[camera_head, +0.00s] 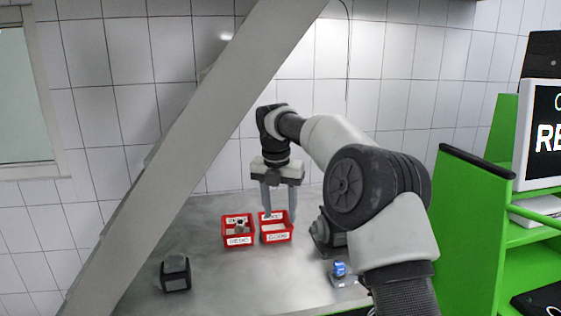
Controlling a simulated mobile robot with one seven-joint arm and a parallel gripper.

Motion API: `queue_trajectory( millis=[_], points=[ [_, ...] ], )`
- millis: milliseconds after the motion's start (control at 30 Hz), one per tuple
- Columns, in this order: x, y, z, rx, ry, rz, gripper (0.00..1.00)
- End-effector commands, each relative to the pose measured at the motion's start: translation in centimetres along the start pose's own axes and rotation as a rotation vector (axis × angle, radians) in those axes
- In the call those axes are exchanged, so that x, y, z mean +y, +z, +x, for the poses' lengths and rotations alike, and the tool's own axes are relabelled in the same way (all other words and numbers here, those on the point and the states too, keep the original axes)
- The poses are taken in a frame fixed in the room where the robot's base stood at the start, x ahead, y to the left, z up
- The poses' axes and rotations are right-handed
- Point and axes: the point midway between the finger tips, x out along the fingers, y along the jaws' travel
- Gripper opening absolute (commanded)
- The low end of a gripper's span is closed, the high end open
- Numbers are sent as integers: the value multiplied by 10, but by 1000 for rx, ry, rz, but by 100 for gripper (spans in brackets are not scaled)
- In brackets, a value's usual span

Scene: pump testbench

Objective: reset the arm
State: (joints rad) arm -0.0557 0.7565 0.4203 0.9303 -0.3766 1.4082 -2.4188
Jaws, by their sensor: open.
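My arm reaches in from the lower right, bends at a large dark joint and comes down over the grey worktop (205,280). My gripper (279,213) points downward with its two grey fingers apart. The fingers overlap the right red bin (275,238) in the picture, and I see nothing between them. I cannot tell how high above the bin the fingertips are. The left red bin (238,240) stands beside it and holds a small metallic part (240,227). Both bins have white labels.
A dark block-shaped device (175,273) stands at the front left. A grey pump-like unit (325,235) and a blue-topped part (340,269) sit near my arm. A green shelf (465,225) with a screen (545,135) stands right. A diagonal grey beam (200,145) crosses the view.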

Motion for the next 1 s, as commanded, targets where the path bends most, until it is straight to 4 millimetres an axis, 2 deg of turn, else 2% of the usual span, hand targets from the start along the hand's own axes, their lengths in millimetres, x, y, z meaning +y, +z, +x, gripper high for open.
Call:
queue_trajectory(
  millis=[33,200,300,467,567,700,833,1000],
  points=[
    [-8,-9,-22,-26,-2,92,45],
    [-48,-49,-78,-104,20,536,45],
    [-80,-78,-103,-141,54,836,45],
    [-136,-134,-127,-168,142,1340,45],
    [-171,-173,-130,-156,216,1667,45],
    [-213,-228,-121,-91,336,2119,45],
    [-239,-270,-102,10,431,2465,45],
    [-253,-301,-83,122,499,2725,45]
  ],
)
